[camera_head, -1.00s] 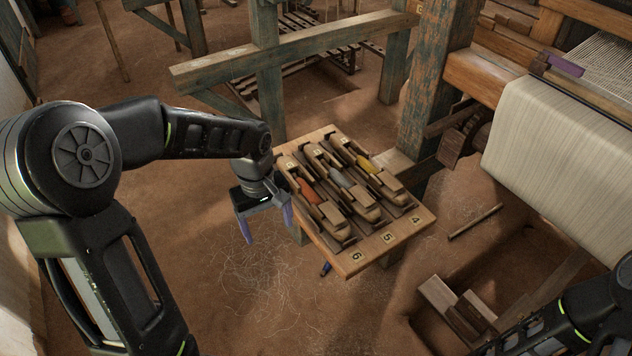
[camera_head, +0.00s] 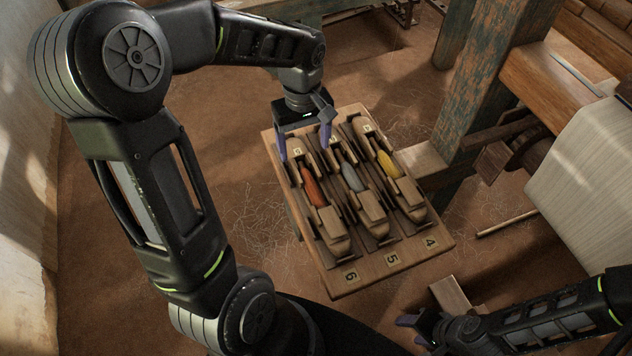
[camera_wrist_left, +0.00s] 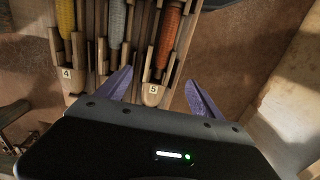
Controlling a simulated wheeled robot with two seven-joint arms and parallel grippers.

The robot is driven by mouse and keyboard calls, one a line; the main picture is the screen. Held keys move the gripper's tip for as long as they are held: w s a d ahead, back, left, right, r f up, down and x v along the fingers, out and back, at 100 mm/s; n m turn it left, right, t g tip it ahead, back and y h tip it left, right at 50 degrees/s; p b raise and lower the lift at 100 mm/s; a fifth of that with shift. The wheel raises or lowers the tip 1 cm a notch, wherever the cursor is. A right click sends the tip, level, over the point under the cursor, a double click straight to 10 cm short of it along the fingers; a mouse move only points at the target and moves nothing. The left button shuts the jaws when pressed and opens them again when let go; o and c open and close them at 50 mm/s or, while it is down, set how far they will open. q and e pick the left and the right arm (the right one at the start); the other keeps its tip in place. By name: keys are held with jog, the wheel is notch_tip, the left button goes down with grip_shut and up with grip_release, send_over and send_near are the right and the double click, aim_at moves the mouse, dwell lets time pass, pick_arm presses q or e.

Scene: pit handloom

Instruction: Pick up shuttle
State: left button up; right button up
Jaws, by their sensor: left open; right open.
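Three wooden shuttles lie side by side on a slanted wooden rack (camera_head: 345,284). They are a shuttle with orange yarn (camera_head: 312,188), one with grey yarn (camera_head: 353,180) and one with yellow yarn (camera_head: 387,163). My left gripper (camera_head: 305,148) is open and empty above the far end of the orange shuttle, its purple fingers pointing down. In the left wrist view the orange shuttle (camera_wrist_left: 168,48) runs between the spread fingers, with the grey one (camera_wrist_left: 117,25) to the left. Contact cannot be told. My right gripper (camera_head: 412,330) is open and empty near the bottom, right of the rack.
A worn blue wooden post (camera_head: 490,85) and the loom's cloth roll (camera_head: 590,170) stand to the right of the rack. A thin stick (camera_head: 507,223) lies on the earthen floor. A pale wall (camera_head: 25,200) is at the left.

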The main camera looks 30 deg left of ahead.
aim_at(306, 165)
pick_arm(q)
jog(key=shift+f, duration=1.35)
jog(key=shift+f, duration=0.1)
notch_tip(306, 165, down, 5)
jog(key=shift+w+f, duration=0.1)
jog(key=shift+c, duration=0.6)
grip_shut()
